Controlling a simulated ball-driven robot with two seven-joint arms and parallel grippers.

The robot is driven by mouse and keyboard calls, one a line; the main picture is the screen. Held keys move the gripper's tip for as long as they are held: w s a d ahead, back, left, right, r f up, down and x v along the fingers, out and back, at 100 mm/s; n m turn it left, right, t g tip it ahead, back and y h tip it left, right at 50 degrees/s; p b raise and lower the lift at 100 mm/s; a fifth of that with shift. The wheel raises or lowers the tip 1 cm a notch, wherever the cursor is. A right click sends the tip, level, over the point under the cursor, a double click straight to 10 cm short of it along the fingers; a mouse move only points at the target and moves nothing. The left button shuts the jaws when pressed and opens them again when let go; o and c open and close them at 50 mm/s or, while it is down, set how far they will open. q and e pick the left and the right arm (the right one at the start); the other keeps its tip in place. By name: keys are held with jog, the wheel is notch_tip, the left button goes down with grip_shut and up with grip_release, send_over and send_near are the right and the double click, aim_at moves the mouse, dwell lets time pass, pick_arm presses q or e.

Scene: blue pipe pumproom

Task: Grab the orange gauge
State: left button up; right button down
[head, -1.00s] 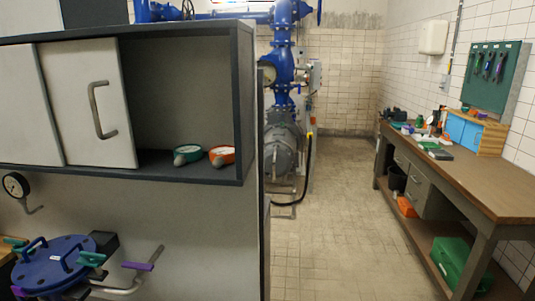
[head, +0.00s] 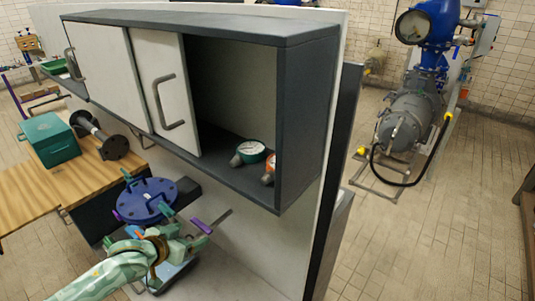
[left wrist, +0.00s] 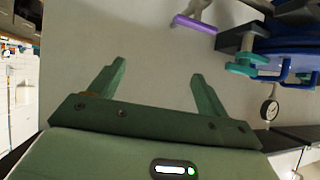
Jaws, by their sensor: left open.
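The orange gauge (head: 269,171) stands in the open right end of the wall cabinet (head: 308,110), partly hidden by the cabinet's side panel. A teal gauge (head: 250,152) stands just left of it on the same shelf. My left gripper (head: 186,243) is below the cabinet, left of and well apart from the orange gauge. In the left wrist view my left gripper (left wrist: 157,88) has its two green fingers spread, with nothing between them. The orange gauge does not show there. My right gripper is not in view.
The cabinet's sliding door (head: 165,92) covers the part left of the opening. A blue round flanged lid (head: 146,200) and a purple-gripped handle (head: 201,226) are close to my left gripper. A wooden table (head: 40,195) with a teal box (head: 49,140) stands left.

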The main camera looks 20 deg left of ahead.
pick_arm(q)
jog(key=d+r+m+t+h+p, duration=0.1)
jog(key=d+r+m+h+p, duration=0.35)
jog(key=r, duration=1.25)
jog(key=h+p, duration=0.1)
send_near(271, 167)
jog(key=shift+n, duration=0.25)
jog(key=p+x, duration=0.1)
jog(key=x, duration=0.3)
jog(key=shift+w+d, duration=0.1)
jog(key=x, duration=0.6)
jog(key=shift+w+d+f+p, duration=0.1)
jog(key=shift+w+p, duration=0.05)
jog(key=shift+p, duration=0.25)
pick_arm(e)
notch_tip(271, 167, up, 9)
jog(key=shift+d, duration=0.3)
pick_arm(q)
jog(key=c, duration=0.9)
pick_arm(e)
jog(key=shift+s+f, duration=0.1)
